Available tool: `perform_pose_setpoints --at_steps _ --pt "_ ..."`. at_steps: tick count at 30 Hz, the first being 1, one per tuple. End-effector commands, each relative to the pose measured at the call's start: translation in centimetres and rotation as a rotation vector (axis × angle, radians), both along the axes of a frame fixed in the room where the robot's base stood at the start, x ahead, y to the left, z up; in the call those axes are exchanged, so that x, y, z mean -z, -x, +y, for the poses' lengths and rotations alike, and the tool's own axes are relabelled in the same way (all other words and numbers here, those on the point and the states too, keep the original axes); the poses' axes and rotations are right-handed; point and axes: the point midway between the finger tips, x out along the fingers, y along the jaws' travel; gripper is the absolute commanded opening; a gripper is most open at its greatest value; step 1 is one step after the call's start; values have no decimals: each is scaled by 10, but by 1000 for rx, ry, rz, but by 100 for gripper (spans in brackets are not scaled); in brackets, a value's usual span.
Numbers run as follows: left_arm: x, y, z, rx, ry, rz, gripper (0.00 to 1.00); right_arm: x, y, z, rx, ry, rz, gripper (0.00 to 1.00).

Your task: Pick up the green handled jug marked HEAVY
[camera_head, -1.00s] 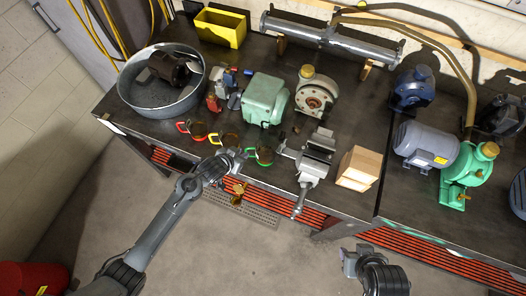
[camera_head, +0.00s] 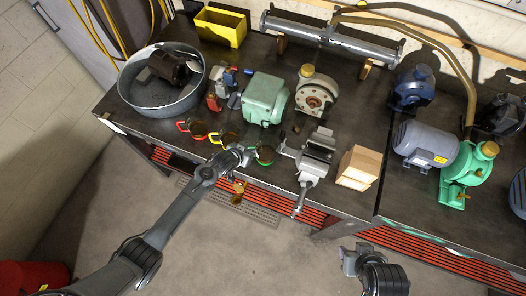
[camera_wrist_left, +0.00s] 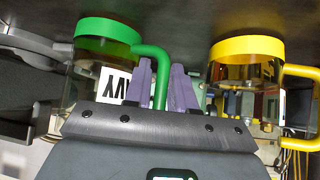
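The green-handled jug (camera_head: 263,154) stands near the bench's front edge, right of the yellow-handled jug (camera_head: 229,139) and red-handled jug (camera_head: 196,130). In the left wrist view the green jug (camera_wrist_left: 88,75) is at left, with part of a white label showing letters that end in "AVY". My left gripper (camera_head: 248,153) is at its handle. In the left wrist view the green handle lies between the two purple fingers (camera_wrist_left: 161,85); I cannot tell whether they press on it. My right gripper (camera_head: 350,262) hangs off the bench's front, its fingers unclear.
A vise (camera_head: 316,160) stands close right of the green jug, with a wooden block (camera_head: 359,167) beyond it. A green motor (camera_head: 265,98) is behind. The yellow jug (camera_wrist_left: 245,70) is close beside my left gripper. A metal tub (camera_head: 160,107) stands at left.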

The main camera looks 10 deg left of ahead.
Motion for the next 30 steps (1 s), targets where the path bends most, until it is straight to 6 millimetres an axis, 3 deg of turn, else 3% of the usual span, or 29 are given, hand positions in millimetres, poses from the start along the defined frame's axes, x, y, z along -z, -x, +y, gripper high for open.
perform_pose_setpoints --at_steps 5,10,30 --pt "0 0 0 0 0 0 25 0 0 0 -1 1 0 43" --pt "0 0 0 0 0 0 0 0 0 -1 -4 5 0 43" --pt "-4 0 0 -1 1 -1 0 0 0 -1 -4 6 0 43"
